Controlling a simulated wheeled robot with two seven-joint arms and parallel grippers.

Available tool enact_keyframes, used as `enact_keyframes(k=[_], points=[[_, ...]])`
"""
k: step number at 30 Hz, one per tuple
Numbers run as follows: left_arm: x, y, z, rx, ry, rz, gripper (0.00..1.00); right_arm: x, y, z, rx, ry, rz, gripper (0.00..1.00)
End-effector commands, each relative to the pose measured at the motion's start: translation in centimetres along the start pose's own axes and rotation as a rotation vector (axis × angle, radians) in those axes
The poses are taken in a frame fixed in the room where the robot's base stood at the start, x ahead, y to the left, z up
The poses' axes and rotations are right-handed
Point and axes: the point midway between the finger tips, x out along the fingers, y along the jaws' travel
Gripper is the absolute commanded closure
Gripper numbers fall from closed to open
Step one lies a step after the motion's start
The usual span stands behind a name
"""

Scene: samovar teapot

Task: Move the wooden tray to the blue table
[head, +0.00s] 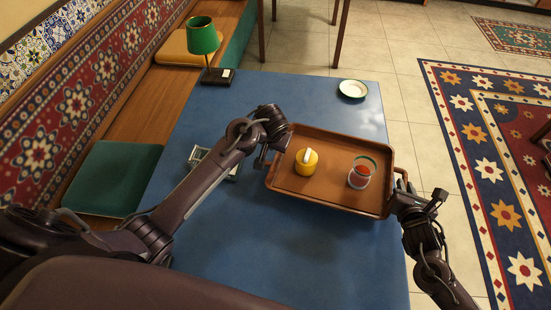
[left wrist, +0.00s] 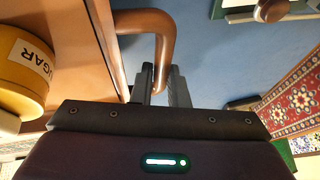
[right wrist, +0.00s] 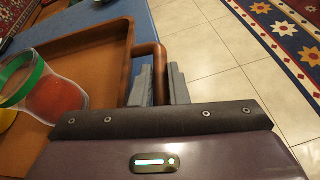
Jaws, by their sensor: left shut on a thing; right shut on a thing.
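The brown wooden tray (head: 322,194) is over the right part of the blue table (head: 260,255), and looks level. I cannot tell whether it touches the tabletop. It carries a yellow sugar pot (head: 306,168) with a white top and a clear glass (head: 359,178) with red contents and a green rim. My left gripper (head: 270,158) is shut on the tray's left handle, which shows in the left wrist view (left wrist: 152,20). My right gripper (head: 402,186) is shut on the right handle, clear in the right wrist view (right wrist: 160,62).
A green lamp (head: 203,40) stands at the table's far left corner. A small glass-like dish (head: 197,157) lies partly behind my left arm. The near tabletop is clear; a bench runs along the left.

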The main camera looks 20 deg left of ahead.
Motion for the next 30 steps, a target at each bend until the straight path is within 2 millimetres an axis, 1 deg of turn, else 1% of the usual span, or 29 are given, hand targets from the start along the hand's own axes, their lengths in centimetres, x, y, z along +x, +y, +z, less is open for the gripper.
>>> enact_keyframes(k=[8,28,29,30], points=[[0.9,0.2,0.3,-0.002,0.002,0.0,1.0,0.4,-0.2,-0.8,0.001,-0.004,-0.001,1.0],[4.5,1.0,1.8,-0.002,0.002,0.0,1.0,1.9,-0.9,-4.4,0.001,-0.004,-0.001,1.0],[4.4,1.0,1.8,-0.001,0.0,-0.001,0.83,1.9,-0.9,-4.4,0.0,-0.001,-0.001,0.83],[4.3,0.9,1.8,-0.001,0.0,-0.001,0.78,1.8,-0.9,-4.3,0.0,0.0,-0.001,0.78]])
